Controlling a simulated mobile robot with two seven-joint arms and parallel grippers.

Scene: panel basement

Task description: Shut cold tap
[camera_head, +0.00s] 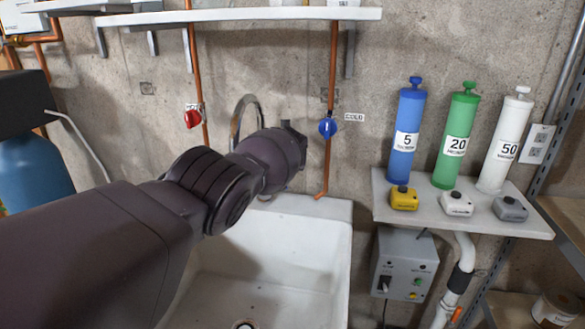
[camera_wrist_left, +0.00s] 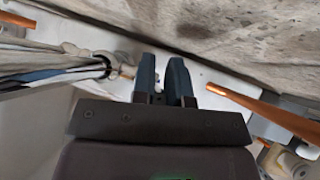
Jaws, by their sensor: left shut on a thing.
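The cold tap is a round blue handle (camera_head: 327,128) on a copper pipe against the concrete wall, left of a "COLD" label. It shows whole in the head view. My left gripper (camera_head: 297,143) reaches in from the left, close beside the tap's left side in that picture; its fingers are hidden there. In the left wrist view its two dark fingers (camera_wrist_left: 164,80) stand close together, with a narrow gap between. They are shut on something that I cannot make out. A copper pipe (camera_wrist_left: 255,108) runs just right of them. My right gripper is not in view.
A red hot tap (camera_head: 193,118) and a curved metal faucet (camera_head: 237,118) are left of the cold tap. A white sink (camera_head: 335,225) lies below. A shelf (camera_head: 460,207) with coloured cylinders stands right, and another shelf (camera_head: 240,15) hangs above.

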